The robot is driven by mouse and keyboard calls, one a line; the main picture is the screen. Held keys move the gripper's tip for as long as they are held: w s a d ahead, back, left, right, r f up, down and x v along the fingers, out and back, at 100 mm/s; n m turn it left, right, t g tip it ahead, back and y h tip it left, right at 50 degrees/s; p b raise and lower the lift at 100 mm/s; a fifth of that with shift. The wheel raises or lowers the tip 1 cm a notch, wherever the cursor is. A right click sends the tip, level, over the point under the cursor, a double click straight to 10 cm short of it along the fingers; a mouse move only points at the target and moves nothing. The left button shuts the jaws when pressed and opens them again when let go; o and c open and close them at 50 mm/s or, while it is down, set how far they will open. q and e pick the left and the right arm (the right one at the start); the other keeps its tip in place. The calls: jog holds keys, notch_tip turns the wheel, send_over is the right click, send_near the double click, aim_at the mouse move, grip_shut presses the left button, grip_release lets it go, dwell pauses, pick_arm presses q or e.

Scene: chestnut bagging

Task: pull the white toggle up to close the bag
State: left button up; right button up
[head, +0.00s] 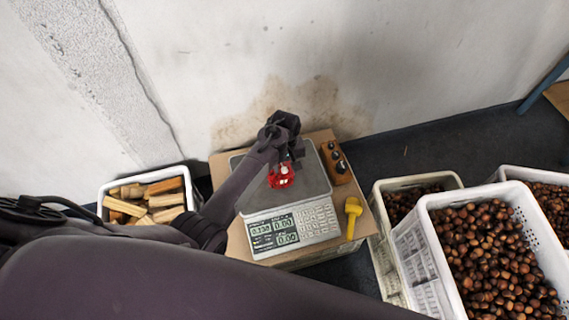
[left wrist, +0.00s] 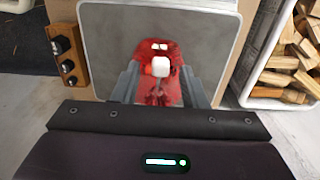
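A small red bag (head: 281,179) rests on the grey scale plate (head: 312,185). The white toggle (head: 284,170) sits at the top of the bag. In the left wrist view the toggle (left wrist: 161,67) is in the middle, above the red bag (left wrist: 172,51). My left gripper (head: 287,160) is over the scale at the bag. In the left wrist view its two fingers (left wrist: 160,76) stand apart, one on each side of the toggle, with visible gaps to it. The lower part of the bag is partly hidden. My right gripper is not in view.
The scale (head: 328,215) stands on a cardboard box (head: 220,172). A wooden block with dark weights (head: 336,163) and a yellow mallet (head: 352,212) lie on its right. A crate of wood (head: 178,174) is at left; crates of chestnuts (head: 415,232) are at right. A wall rises behind.

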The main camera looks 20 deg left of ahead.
aim_at(285, 168)
pick_arm(q)
notch_tip(285, 168, up, 8)
jog(key=shift+f+p, duration=0.15)
jog(key=shift+p, duration=0.3)
dwell(0.6)
jog(key=s+a+r+m+t, duration=0.2)
jog(key=s+r+m, duration=0.3)
jog(key=s, duration=0.6)
jog(key=s+a+r+m+t, duration=0.2)
jog(key=s+r+m, duration=0.2)
jog(key=s+r, duration=0.5)
notch_tip(285, 168, down, 28)
jog(key=s+g, duration=0.2)
jog(key=s+a+f+g, duration=0.1)
jog(key=s+a+f, duration=0.2)
jog(key=s+f, duration=1.7)
jog(key=shift+s+f, duration=0.4)
jog(key=shift+f, duration=0.2)
